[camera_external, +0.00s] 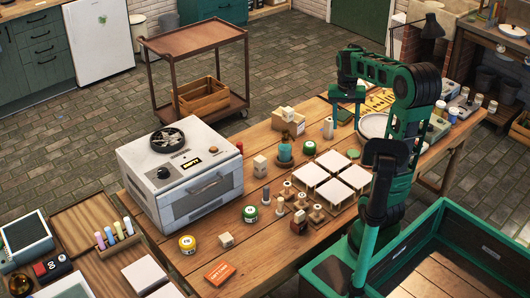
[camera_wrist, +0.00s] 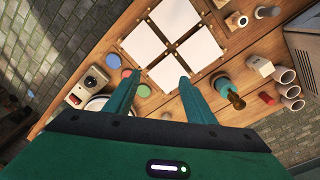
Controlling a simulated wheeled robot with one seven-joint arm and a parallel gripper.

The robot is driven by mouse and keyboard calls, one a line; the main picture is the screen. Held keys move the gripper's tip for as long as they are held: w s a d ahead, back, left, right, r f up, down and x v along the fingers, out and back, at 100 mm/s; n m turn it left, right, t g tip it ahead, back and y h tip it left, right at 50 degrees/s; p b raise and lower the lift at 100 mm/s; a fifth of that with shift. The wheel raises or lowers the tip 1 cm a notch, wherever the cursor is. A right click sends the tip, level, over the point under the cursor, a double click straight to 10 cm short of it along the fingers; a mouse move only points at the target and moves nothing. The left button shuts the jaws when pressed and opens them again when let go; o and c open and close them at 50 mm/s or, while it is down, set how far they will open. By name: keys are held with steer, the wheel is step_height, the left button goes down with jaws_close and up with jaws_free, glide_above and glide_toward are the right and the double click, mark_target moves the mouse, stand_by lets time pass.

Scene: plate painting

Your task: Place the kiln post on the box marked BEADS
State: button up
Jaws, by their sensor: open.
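My gripper (camera_external: 346,118) is raised over the far part of the workbench, with its fingers pointing down. In the wrist view my two teal fingers (camera_wrist: 158,95) stand apart with nothing between them. A pale upright post (camera_external: 328,127) stands near the gripper's left finger and may be the kiln post; I cannot tell for sure. A cardboard box (camera_external: 288,126) with a smaller block on top stands left of it. An orange box (camera_external: 219,272) lies at the bench's near edge. I cannot read BEADS on either box.
White square tiles (camera_external: 334,178) lie in the middle of the wooden bench. A white kiln (camera_external: 182,172) fills the bench's left end. Small jars, blocks and stamps crowd the near side. A round white plate (camera_external: 373,126) lies near my arm.

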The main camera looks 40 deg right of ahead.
steer(key=s+a+f+n, duration=0.1)
steer(key=s+a+f, duration=0.1)
steer(key=s, duration=0.3)
steer(key=s+a+f+n, duration=0.1)
steer(key=s+a+f, duration=0.1)
steer(key=s, duration=0.3)
steer(key=s+a+f+n+y, duration=0.1)
steer(key=s+a+f, duration=0.1)
steer(key=s, duration=0.4)
steer(key=shift+f, duration=0.9)
steer(key=shift+w+f, duration=0.25)
steer(key=shift+w, duration=0.35)
steer(key=shift+o, duration=0.4)
